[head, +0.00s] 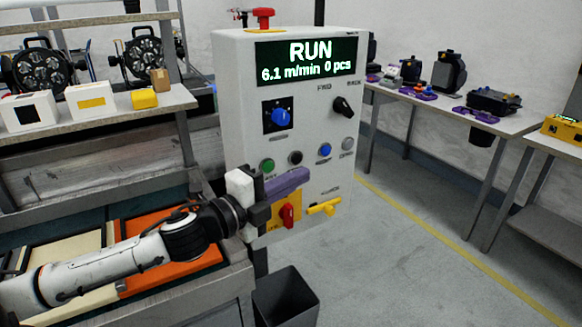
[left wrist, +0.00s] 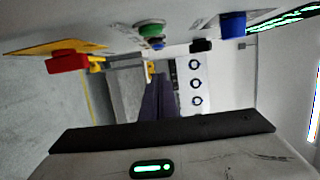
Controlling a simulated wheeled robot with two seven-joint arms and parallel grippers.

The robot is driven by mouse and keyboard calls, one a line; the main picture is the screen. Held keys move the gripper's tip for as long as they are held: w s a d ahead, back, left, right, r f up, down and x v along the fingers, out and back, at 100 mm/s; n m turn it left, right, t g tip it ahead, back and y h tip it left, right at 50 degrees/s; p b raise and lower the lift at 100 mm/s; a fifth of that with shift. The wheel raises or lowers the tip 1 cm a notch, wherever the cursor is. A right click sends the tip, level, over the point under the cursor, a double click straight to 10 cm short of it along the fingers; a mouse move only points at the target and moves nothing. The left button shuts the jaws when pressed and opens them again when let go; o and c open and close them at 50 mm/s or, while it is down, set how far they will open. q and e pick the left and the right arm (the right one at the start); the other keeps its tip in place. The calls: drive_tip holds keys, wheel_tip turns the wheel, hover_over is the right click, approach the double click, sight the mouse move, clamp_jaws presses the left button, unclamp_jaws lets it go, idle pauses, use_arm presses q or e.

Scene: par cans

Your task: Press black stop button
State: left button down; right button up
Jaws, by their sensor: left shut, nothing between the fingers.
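The black stop button (head: 295,158) is on the front of the white control box (head: 235,120), between a green button (head: 267,165) and a blue one (head: 324,150). My left gripper (head: 305,174) is shut and empty, its purple fingers just below the black button in the head view. Whether it touches the panel I cannot tell. In the left wrist view the shut fingers (left wrist: 160,92) point away along the panel, with the green button (left wrist: 150,29) above them. The black button is not clear there behind the green one. My right gripper is out of view.
The display (head: 306,60) reads RUN. A blue knob (head: 280,117), black selector (head: 344,107), grey button (head: 348,143), red switch (head: 287,215) and yellow handle (head: 324,207) are also on the panel. A dark bin (head: 286,298) stands below. Floor to the right is open.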

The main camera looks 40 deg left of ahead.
sight(296, 159)
use_arm(q)
drive_tip(key=w+a, duration=0.2)
drive_tip(key=shift+w+a, duration=0.25)
drive_tip(key=shift+a, duration=0.05)
drive_tip(key=shift+w+a, duration=0.2)
drive_tip(key=shift+a, duration=0.25)
